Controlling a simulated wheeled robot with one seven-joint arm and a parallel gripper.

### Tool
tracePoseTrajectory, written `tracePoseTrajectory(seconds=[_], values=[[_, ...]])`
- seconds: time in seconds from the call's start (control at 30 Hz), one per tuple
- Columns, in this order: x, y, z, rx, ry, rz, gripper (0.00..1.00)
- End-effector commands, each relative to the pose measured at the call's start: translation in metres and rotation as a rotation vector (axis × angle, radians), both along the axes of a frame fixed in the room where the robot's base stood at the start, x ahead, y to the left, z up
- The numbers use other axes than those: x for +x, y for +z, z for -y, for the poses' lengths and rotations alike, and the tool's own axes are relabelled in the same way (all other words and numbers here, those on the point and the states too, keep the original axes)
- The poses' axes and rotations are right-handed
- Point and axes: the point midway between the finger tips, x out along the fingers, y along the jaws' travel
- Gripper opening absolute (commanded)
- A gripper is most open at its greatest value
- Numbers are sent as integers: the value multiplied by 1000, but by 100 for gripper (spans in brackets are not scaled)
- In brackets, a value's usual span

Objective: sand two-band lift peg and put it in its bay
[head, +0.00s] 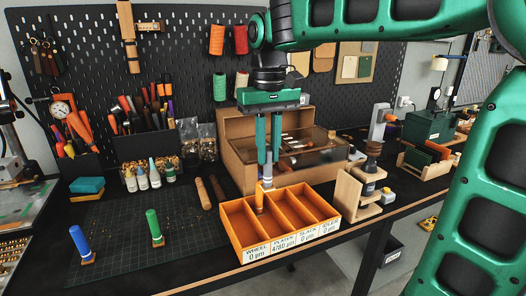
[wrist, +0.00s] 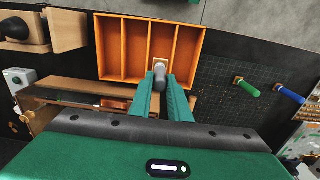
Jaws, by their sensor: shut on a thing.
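My gripper (head: 265,160) points down and is shut on a grey peg (head: 266,172) with a wood-coloured lower part. The peg is upright at the back of the second compartment from the left of the orange tray (head: 290,240). In the wrist view the grey peg (wrist: 160,74) and its square wooden foot show between the fingers (wrist: 160,100), in the second compartment from the right. I cannot tell whether the foot touches the tray floor. No bands can be made out on the peg. The tray labels seem to read WHEEL, PLATEN, SLACK and IDLE; PLATEN shows about 4780 µm, the others 0.
A blue peg (head: 79,241) and a green peg (head: 154,226) stand on the cutting mat (head: 115,222), left of the tray. A wooden case (head: 237,150) stands close behind my gripper. A wooden stand (head: 350,195) is right of the tray. The other tray compartments look empty.

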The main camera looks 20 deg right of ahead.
Motion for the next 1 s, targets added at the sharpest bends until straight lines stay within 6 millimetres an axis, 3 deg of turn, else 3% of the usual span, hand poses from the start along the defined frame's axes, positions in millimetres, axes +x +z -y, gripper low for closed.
tracePoseTrajectory(seconds=[0.27,0.7,1.0], values=[[-1,-12,0,-1,0,-2,0],[-1,-70,-1,-1,2,-2,0],[-1,-93,-1,0,1,0,0]])
